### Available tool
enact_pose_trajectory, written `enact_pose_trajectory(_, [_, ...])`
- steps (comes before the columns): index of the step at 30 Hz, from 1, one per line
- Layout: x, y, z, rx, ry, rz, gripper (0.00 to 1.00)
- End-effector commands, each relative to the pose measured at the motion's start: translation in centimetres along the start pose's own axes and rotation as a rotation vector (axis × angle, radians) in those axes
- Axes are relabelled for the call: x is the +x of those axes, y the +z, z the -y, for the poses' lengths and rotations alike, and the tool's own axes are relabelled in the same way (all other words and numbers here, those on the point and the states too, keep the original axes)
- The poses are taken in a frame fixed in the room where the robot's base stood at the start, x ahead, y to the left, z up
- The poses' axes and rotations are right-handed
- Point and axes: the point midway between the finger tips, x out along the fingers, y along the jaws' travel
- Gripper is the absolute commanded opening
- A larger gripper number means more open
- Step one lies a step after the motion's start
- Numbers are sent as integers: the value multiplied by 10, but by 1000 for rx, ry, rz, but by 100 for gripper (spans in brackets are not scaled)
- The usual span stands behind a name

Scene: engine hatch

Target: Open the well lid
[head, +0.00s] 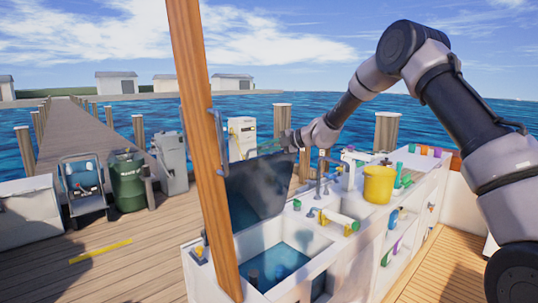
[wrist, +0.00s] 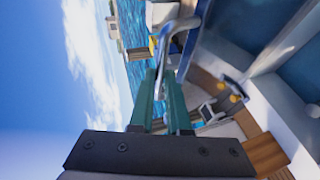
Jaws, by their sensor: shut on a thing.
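The well lid (head: 262,184) is a dark panel. In the head view it stands steeply raised at the far edge of the well (head: 284,264), whose blue interior is uncovered. My gripper (head: 255,152) is at the lid's upper edge. In the wrist view my gripper's green fingers (wrist: 164,72) are shut on a pale metal handle (wrist: 180,26). The exact contact is small in the head view, and the wooden post hides part of the lid's left side.
A wooden post (head: 203,140) stands upright in front of the well's left side. A yellow bucket (head: 379,184), taps and small bottles occupy the counter to the right. A green barrel (head: 128,182) and a stroller-like cart (head: 84,188) stand on the dock.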

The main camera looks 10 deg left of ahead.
Motion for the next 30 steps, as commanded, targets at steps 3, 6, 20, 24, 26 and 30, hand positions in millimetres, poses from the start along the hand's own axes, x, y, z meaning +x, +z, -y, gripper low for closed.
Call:
enact_pose_trajectory(3, [1,2,-9,-3,10,2,0])
enact_pose_trajectory(6, [2,2,-10,-2,11,2,0])
enact_pose_trajectory(20, [2,2,-11,-2,11,1,27])
enact_pose_trajectory(24, [2,2,-9,-2,9,1,27])
enact_pose_trajectory(26, [2,2,-8,-2,8,1,27])
enact_pose_trajectory(30, [2,2,-7,-1,6,1,27])
